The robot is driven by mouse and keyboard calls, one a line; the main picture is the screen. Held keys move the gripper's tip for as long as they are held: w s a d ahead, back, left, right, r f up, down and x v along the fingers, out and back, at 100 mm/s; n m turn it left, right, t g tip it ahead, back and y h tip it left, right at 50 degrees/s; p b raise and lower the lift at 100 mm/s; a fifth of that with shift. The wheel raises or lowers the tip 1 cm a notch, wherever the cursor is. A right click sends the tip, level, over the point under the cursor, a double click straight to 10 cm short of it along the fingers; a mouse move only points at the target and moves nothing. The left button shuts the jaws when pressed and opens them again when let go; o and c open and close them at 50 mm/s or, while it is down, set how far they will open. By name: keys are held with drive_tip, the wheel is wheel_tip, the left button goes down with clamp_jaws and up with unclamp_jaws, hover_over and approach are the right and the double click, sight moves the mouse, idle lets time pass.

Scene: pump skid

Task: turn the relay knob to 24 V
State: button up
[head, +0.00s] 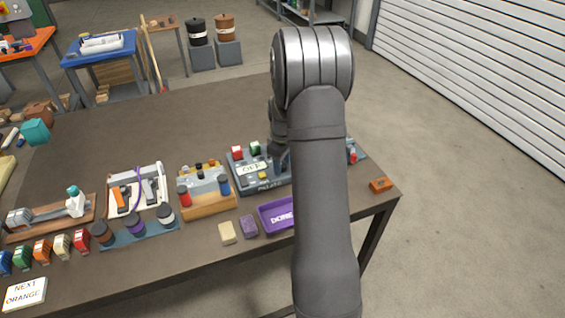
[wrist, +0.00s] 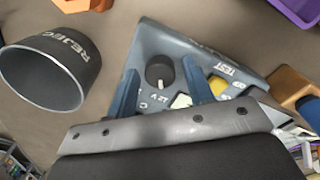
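The relay knob (wrist: 160,71) is a dark round knob with a white pointer mark, on a blue-grey panel (wrist: 157,37) in the wrist view. Its pointer faces toward the bottom of that view. In the head view the panel (head: 238,170) stands near the table's right end, and my arm hides the knob and most of the gripper.
The panel also carries a yellow button (wrist: 217,86) and a TEST label. A dark REJECT cup (wrist: 45,75) stands close by at left in the wrist view. A purple tray (head: 264,218) and an orange block (head: 380,184) lie near. The table's back middle is clear.

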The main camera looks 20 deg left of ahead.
drive_tip(key=c, duration=0.7)
drive_tip(key=shift+c, duration=0.2)
drive_tip(key=shift+m, duration=0.4)
drive_tip(key=m, duration=0.5)
drive_tip(key=shift+m, duration=0.3)
drive_tip(key=m, duration=0.5)
drive_tip(key=shift+m, duration=0.4)
drive_tip(key=o, duration=1)
drive_tip(key=shift+c, duration=0.2)
